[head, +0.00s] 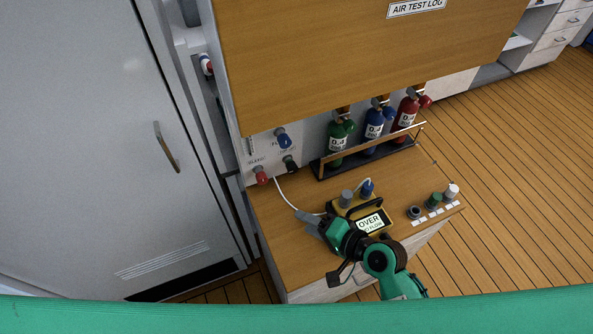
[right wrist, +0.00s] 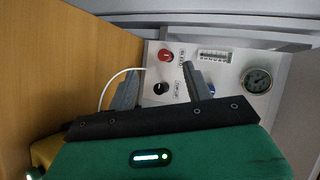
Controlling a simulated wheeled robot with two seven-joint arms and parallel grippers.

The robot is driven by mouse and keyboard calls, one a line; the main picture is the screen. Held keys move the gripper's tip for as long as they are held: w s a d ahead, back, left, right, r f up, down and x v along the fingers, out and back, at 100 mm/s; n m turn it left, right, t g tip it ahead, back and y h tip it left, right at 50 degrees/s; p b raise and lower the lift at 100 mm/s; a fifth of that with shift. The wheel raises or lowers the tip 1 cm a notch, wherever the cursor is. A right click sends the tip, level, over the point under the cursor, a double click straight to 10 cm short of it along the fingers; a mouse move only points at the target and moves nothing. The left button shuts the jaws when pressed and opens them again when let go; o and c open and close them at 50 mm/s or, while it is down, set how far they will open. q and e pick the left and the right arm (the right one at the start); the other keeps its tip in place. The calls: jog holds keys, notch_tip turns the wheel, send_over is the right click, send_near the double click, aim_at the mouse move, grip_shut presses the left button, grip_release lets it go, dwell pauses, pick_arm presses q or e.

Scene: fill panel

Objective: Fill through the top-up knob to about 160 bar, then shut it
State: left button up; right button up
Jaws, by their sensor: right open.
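My right gripper (head: 308,222) is open and empty, below and apart from the panel.
A yellow meter (head: 345,210), its display showing "OVER", sits by my right gripper; a white hose (head: 286,196) runs to the panel. A rack (head: 340,167) holds green, blue and red cylinders. Several small caps (head: 434,200) stand at right. A wooden cabinet overhangs the bench.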

aim_at(294, 171)
jog(key=w+a+r+m+t, duration=0.25)
jog(key=w+m+t, duration=0.5)
jog(key=m, duration=0.65)
jog(key=w+f+m+h+b, duration=0.1)
jog(key=w+f+m+b, duration=0.1)
jog(key=f, duration=0.1)
jog(key=w+d+f+m+h+b, duration=0.1)
jog(key=w+f+m+b, duration=0.1)
jog(key=f+m, duration=0.1)
jog(key=w+d+f+m+h+b, duration=0.1)
jog(key=w+f+m+b, duration=0.1)
jog(key=f, duration=0.3)
jog(key=shift+d+m+t+b, duration=0.2)
jog(key=shift+m+t+b, duration=0.05)
jog(key=shift+m+b, duration=0.35)
jog(key=p+x, duration=0.1)
jog(key=x, duration=0.5)
jog(key=shift+w+a+r, duration=0.1)
jog(key=shift+w+r, duration=0.05)
jog(key=shift+w+a, duration=0.2)
jog(key=shift+w, duration=0.3)
